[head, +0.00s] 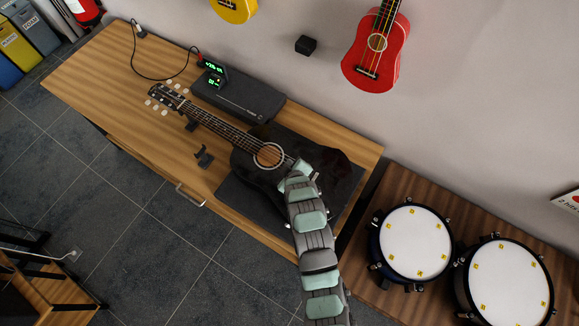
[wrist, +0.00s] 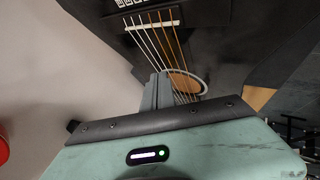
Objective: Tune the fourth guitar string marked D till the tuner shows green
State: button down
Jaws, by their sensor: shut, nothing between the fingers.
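A black acoustic guitar (head: 256,178) lies face up on the wooden table, its headstock with pale pegs (head: 165,101) towards the upper left. A small tuner (head: 214,72) with green lit readouts stands by the black box behind the neck; its readout is too small to read. My gripper (head: 297,166) is over the guitar body just right of the sound hole. In the wrist view my gripper (wrist: 160,84) is shut and empty, beside the strings (wrist: 153,42) and the sound hole (wrist: 187,83). Whether it touches the strings, I cannot tell. The D marking is not readable.
A black box (head: 238,96) lies behind the guitar neck, with a cable (head: 150,76) on the table. Small dark stands (head: 203,156) sit near the neck. Drums (head: 415,242) stand at the right. The table's left front (head: 130,120) is clear.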

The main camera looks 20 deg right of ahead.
notch_tip(320, 180, up, 5)
jog(key=shift+p, duration=0.9)
dwell(0.4)
